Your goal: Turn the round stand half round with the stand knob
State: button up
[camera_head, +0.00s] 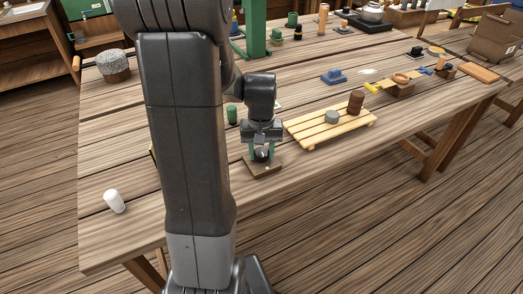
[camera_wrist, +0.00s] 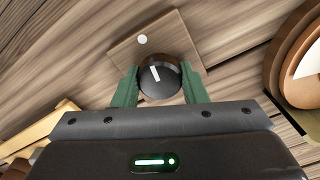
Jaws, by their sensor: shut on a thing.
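The stand knob (camera_wrist: 160,78) is black and round with a white pointer line, set on a small square wooden plate (camera_wrist: 122,48) with a white dot. In the wrist view the line tilts slightly left of straight up, roughly toward the dot. My gripper (camera_wrist: 161,86) is shut on the knob, one green finger on each side. In the head view my gripper (camera_head: 262,147) points down over the plate (camera_head: 263,170) near the table's front edge. A round brown stand-like thing (camera_wrist: 276,75) is cut off at the wrist view's right edge. My arm may hide it in the head view.
A slatted board (camera_head: 308,132) with a grey-green cylinder (camera_head: 331,117) and a brown cylinder (camera_head: 356,102) stands close right of my gripper. A green cylinder (camera_head: 231,114) is behind it. A white cylinder (camera_head: 115,201) lies at the table's front left, with bare wood around it.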

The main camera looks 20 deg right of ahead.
aim_at(261, 151)
jog(key=shift+n, duration=0.9)
jog(key=o, duration=1)
jog(key=shift+c, duration=0.2)
jog(key=shift+r, duration=0.1)
notch_tip(261, 151, up, 14)
jog(key=p, duration=0.1)
jog(key=shift+f, duration=0.25)
